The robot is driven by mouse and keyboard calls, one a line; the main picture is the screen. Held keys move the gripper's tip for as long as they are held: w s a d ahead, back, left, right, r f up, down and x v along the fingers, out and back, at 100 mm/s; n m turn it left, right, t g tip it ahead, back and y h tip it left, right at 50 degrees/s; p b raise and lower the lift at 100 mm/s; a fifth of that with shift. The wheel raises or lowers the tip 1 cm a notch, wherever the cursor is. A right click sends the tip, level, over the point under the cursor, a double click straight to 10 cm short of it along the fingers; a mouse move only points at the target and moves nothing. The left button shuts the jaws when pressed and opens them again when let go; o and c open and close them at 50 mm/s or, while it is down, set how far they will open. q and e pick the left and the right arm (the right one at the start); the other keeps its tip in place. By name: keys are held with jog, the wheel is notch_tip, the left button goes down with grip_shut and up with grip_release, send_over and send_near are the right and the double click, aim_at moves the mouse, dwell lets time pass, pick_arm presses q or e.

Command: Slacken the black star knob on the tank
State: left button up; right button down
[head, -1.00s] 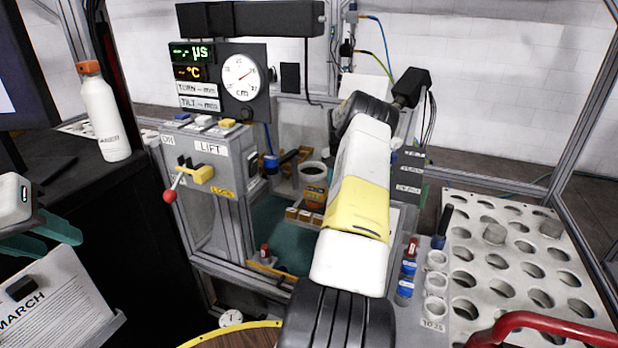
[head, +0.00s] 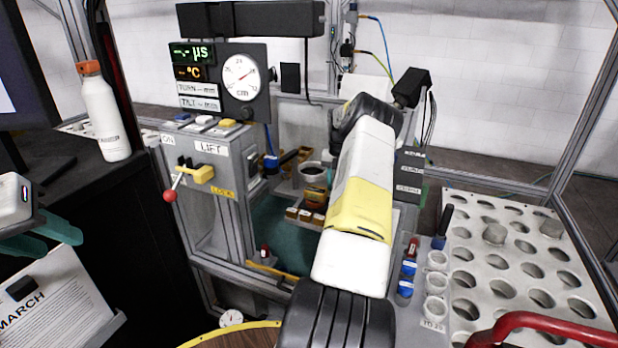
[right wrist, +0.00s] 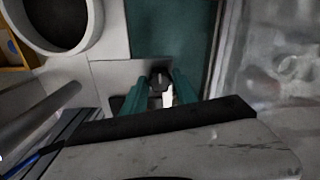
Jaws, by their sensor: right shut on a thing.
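In the right wrist view my right gripper (right wrist: 160,84) has its two teal fingers closed around a small dark piece (right wrist: 159,78), which looks like the black star knob. Its star shape and the tank it sits on cannot be made out. A pale strip shows just below it between the fingers. In the head view my right arm hides its own gripper and the knob. My left gripper (head: 58,240) is at the left edge, teal fingers apart and empty, above a printed sheet.
A lever box marked LIFT (head: 205,170) stands left of my right arm, below a dial gauge (head: 240,77). A white bottle (head: 103,115) stands on the dark bench. A holed rack (head: 520,260) and a red bar (head: 540,322) lie to the right. A round vessel (right wrist: 25,40) is near my right gripper.

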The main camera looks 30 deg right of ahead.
jog(key=shift+w+d+r, duration=0.1)
jog(key=c, duration=1)
grip_release()
jog(key=shift+o, duration=0.2)
notch_tip(320, 180, up, 8)
jog(key=shift+f, duration=0.1)
